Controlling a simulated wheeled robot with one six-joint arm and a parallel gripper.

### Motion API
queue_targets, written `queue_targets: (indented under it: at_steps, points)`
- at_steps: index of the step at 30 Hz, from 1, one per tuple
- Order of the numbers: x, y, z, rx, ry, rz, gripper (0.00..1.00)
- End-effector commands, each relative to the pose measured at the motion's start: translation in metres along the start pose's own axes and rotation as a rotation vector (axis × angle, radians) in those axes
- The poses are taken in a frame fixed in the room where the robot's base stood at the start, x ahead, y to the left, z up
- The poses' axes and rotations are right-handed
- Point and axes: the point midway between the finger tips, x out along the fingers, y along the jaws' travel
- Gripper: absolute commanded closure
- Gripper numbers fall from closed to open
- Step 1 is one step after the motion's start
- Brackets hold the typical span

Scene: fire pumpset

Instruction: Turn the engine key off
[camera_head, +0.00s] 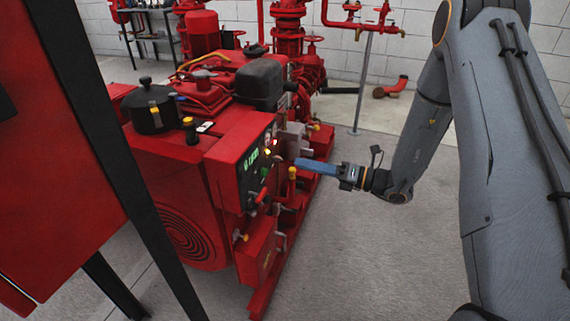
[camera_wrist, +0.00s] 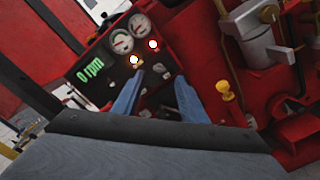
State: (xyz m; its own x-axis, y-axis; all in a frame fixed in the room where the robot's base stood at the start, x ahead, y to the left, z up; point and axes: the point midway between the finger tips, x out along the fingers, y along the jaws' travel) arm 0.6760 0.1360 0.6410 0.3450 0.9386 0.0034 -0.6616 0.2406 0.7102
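The red engine (camera_head: 200,100) carries a dark control panel (camera_head: 246,184) on its near end. In the wrist view the panel (camera_wrist: 108,62) has a green display (camera_wrist: 90,72) reading "0 rpm", two round gauges and two lit lamps, one yellowish (camera_wrist: 134,60) and one red-rimmed (camera_wrist: 153,44). Small switch-like parts (camera_wrist: 160,70) show between and beyond my fingertips; I cannot tell which is the key. My gripper (camera_head: 300,163) points at the panel from the right in the head view. In the wrist view its blue fingers (camera_wrist: 158,82) are apart, with nothing visibly held between them.
A yellow-topped valve handle (camera_wrist: 224,90) stands close to the right finger in the wrist view. Red pipes (camera_head: 288,30) rise behind the engine. A red cabinet (camera_head: 50,140) on black legs blocks the left foreground. Grey floor (camera_head: 350,250) is clear below my gripper.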

Motion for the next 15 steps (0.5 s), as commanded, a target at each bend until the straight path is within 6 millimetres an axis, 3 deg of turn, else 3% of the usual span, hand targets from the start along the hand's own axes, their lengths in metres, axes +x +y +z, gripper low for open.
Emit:
queue_targets:
  at_steps: [9, 15]
  points:
    - [0.049, 0.002, -0.001, -0.005, 0.006, 0.003, 0.61]
    - [0.066, 0.001, -0.001, -0.004, 0.005, 0.001, 0.61]
